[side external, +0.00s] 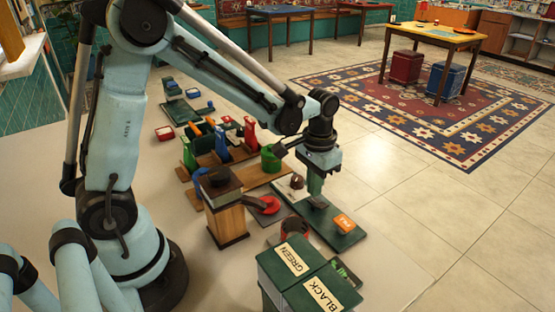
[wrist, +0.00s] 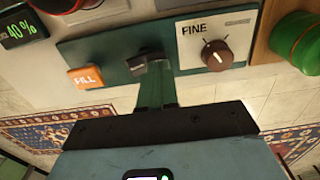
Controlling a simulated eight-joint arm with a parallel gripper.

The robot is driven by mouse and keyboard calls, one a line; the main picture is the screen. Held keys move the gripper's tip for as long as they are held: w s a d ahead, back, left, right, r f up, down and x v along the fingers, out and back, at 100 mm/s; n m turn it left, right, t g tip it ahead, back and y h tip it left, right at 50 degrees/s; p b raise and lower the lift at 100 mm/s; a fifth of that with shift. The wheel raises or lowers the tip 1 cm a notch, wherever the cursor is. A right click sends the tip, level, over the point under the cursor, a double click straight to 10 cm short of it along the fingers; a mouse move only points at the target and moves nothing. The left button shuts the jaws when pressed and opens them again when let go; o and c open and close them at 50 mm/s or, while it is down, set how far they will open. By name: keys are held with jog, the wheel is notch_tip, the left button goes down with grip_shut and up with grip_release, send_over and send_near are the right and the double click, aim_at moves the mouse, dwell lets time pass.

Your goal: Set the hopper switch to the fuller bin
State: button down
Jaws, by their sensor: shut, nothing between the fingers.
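The hopper (side external: 285,285) stands at the front of the side view, with two dark green lids labelled GREEN (side external: 290,260) and BLACK (side external: 323,295). The bins' contents are hidden. A dark green panel (side external: 343,241) lies behind it and carries a dark switch (side external: 319,202). In the wrist view the switch (wrist: 139,60) sits between the orange FILL button (wrist: 86,77) and the brown FINE knob (wrist: 217,55). My gripper (side external: 315,193) points down at the switch, its green fingers shut and empty. In the wrist view the fingertips (wrist: 156,68) are right beside the switch; contact is unclear.
A display reading 40% (wrist: 22,31) is at the wrist view's upper left; which bin it belongs to is unclear. A wooden grinder-like box (side external: 226,215) and a green round piece (side external: 270,158) stand near the panel.

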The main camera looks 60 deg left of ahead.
aim_at(311, 200)
dwell(0.4)
notch_tip(311, 200, up, 7)
dwell(0.9)
jog(key=shift+s+r, duration=0.1)
jog(key=s+r+t, duration=0.2)
jog(key=s+t, duration=0.5)
jog(key=s, duration=0.2)
jog(key=shift+s+a+r, duration=0.35)
jog(key=shift+a, duration=0.1)
